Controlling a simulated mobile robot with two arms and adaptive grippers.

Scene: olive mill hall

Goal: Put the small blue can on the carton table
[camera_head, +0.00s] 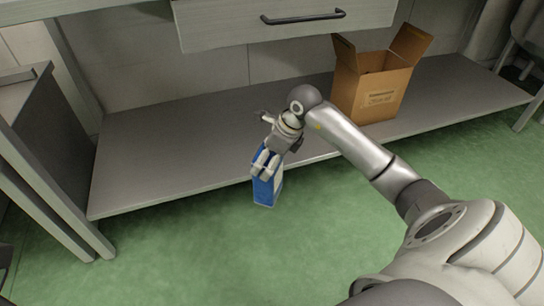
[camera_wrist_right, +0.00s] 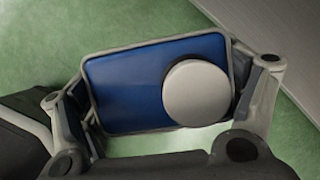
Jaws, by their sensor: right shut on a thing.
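The small blue can (camera_head: 265,190) is boxy, blue with a pale lower edge. In the head view it hangs upright below my right gripper (camera_head: 266,163), in front of the low shelf's front edge and above the green floor. In the right wrist view I look down on the can's blue top (camera_wrist_right: 130,95) with its round white cap. The fingers of my right gripper (camera_wrist_right: 170,92) are shut on the can from both sides. My left gripper is not in view. No carton table that I can make out for sure is in view.
A grey low shelf (camera_head: 170,165) runs under a bench with a drawer (camera_head: 285,22). An open cardboard carton (camera_head: 372,85) stands on the shelf at the right. The shelf's left part is bare. A bench leg (camera_head: 60,190) stands at the left. The green floor (camera_head: 190,250) in front is clear.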

